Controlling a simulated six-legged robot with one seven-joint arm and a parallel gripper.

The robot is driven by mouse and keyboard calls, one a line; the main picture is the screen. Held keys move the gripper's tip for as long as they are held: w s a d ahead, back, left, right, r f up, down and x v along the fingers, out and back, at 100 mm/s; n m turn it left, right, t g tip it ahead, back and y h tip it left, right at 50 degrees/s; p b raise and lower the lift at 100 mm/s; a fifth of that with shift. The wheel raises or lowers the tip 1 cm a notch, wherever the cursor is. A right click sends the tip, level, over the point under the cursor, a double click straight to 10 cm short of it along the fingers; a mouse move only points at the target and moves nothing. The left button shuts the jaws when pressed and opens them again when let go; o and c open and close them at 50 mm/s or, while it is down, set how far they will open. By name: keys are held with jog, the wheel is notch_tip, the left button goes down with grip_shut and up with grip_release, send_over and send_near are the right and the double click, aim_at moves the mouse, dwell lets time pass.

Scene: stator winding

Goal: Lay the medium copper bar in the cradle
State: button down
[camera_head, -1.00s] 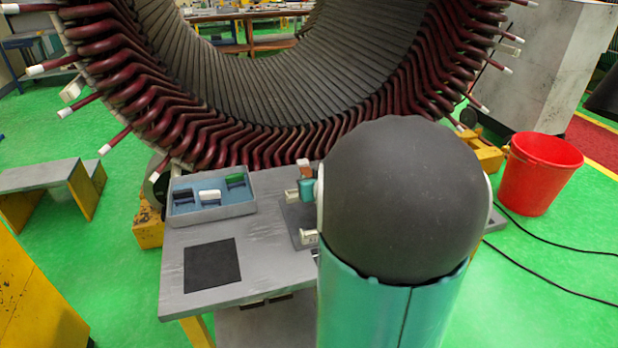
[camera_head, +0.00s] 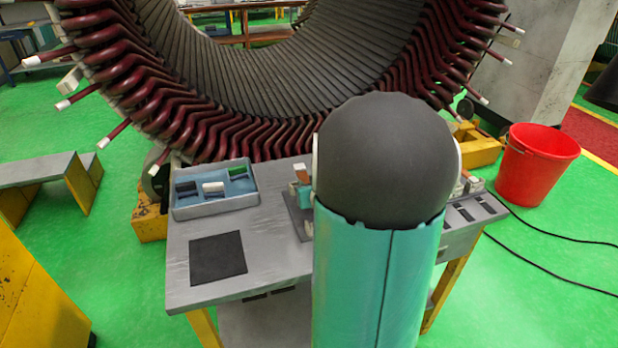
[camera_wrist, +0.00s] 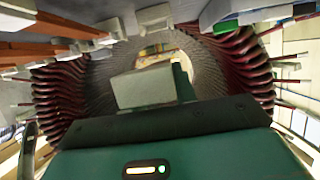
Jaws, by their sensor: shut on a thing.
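In the head view my arm's dark dome and teal link cover most of the work spot. Just left of it, a dark plate with pale blocks, seemingly the cradle (camera_head: 296,222), lies on the table. A short orange-brown copper piece (camera_head: 301,173) with a pale end shows at its far end. In the wrist view the teal body and a pale grey block of my gripper (camera_wrist: 145,85) fill the middle. Orange-brown copper bars (camera_wrist: 50,31) with pale ends show at the upper left. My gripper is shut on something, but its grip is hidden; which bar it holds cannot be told.
A blue-grey tray (camera_head: 215,211) with black, white and green pieces stands at the table's back left. A black mat (camera_head: 218,258) lies in front of it. A slotted grey part (camera_head: 472,211) is right of my arm. The big stator (camera_head: 225,125) rises close behind the table.

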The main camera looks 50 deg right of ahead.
jog(key=shift+w+f, duration=0.1)
jog(key=shift+f, duration=2.95)
jog(key=c, duration=1)
grip_release()
jog(key=shift+c, duration=0.2)
jog(key=shift+a, duration=0.1)
